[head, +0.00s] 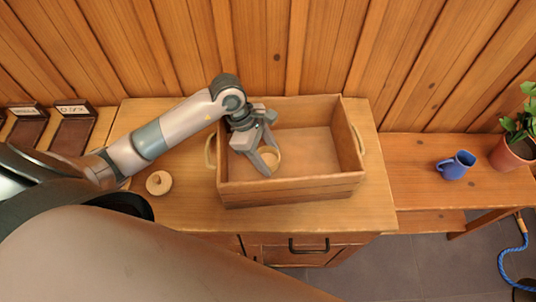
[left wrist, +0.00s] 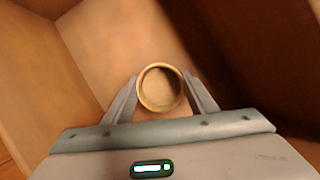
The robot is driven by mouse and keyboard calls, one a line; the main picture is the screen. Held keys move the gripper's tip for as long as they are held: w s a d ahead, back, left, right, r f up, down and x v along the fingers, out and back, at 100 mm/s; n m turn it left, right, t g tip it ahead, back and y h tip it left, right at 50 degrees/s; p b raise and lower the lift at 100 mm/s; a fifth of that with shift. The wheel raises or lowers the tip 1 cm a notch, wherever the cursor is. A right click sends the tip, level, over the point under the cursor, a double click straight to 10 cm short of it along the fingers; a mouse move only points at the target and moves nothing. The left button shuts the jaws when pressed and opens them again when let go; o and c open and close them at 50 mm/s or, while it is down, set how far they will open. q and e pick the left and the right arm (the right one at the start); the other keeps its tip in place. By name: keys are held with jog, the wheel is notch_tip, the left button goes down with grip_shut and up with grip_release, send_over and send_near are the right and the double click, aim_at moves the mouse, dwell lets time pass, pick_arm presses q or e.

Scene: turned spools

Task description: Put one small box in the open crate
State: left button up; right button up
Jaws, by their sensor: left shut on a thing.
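The open crate (head: 290,190) is a wooden box with rope handles on the cabinet top. My left gripper (head: 268,160) reaches down inside it, toward its left side. The gripper is shut on a small round wooden box (head: 273,154), pale and open at the top. In the left wrist view the small box (left wrist: 160,88) sits between the two fingers (left wrist: 161,95), its round rim facing the camera and its inside looking empty. I cannot tell whether its base touches the crate floor. My right gripper is not in view.
A round wooden piece with a knob, like a lid (head: 158,183), lies on the cabinet top left of the crate. A blue mug (head: 455,166) and a potted plant (head: 513,150) stand on the lower bench at right. Dark labelled trays (head: 72,132) are at far left.

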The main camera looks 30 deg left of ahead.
pick_arm(q)
jog(key=o, duration=1)
jog(key=shift+o, duration=0.2)
jog(key=shift+r, duration=0.1)
jog(key=shift+a+r, duration=0.25)
jog(key=shift+r, duration=0.2)
jog(key=b+v, duration=0.3)
jog(key=v, duration=0.8)
jog(key=shift+b, duration=0.35)
jog(key=shift+d, duration=0.15)
